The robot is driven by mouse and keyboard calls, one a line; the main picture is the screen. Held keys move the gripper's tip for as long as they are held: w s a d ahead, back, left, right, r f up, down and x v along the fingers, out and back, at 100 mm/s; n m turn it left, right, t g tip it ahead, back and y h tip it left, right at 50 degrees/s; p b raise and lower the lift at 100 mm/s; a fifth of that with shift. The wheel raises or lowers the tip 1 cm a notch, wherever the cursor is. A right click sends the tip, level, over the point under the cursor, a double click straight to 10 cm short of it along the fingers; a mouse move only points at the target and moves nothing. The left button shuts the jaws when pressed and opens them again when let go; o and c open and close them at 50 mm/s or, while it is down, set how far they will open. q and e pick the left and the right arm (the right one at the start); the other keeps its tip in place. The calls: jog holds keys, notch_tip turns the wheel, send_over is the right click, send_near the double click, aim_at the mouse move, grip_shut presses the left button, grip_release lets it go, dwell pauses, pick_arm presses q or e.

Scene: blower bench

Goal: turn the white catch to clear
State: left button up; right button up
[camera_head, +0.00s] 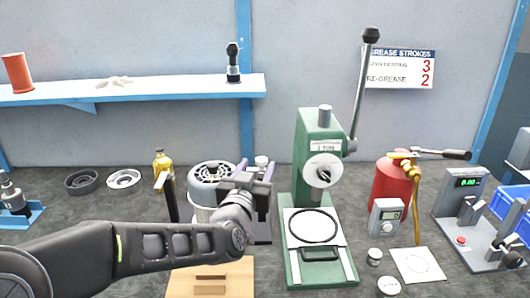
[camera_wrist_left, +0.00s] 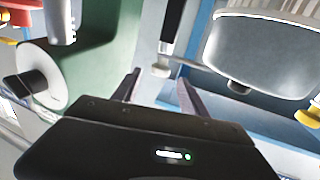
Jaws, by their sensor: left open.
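My left gripper (camera_head: 256,170) is open, its two fingers pointing away from me between the blower (camera_head: 212,172) and the green press (camera_head: 310,150). In the left wrist view the gripper (camera_wrist_left: 159,80) has an empty gap between its fingers. A small pale piece (camera_wrist_left: 161,68) on a dark upright part shows just beyond that gap; it may be the white catch, but I cannot tell for sure. A whitish round top (camera_head: 261,161) shows behind the fingers in the head view. The gripper and wrist hide most of the fixture there. My right gripper is not in view.
The press has a white dial (camera_head: 323,171) and a long lever (camera_head: 362,90). A red cylinder (camera_head: 390,183) and a grey meter (camera_head: 385,217) stand right of it. A wooden board (camera_head: 238,276) lies in front.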

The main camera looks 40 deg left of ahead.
pick_arm(q)
jog(key=x, duration=0.8)
grip_shut()
dwell(0.5)
dwell(1.0)
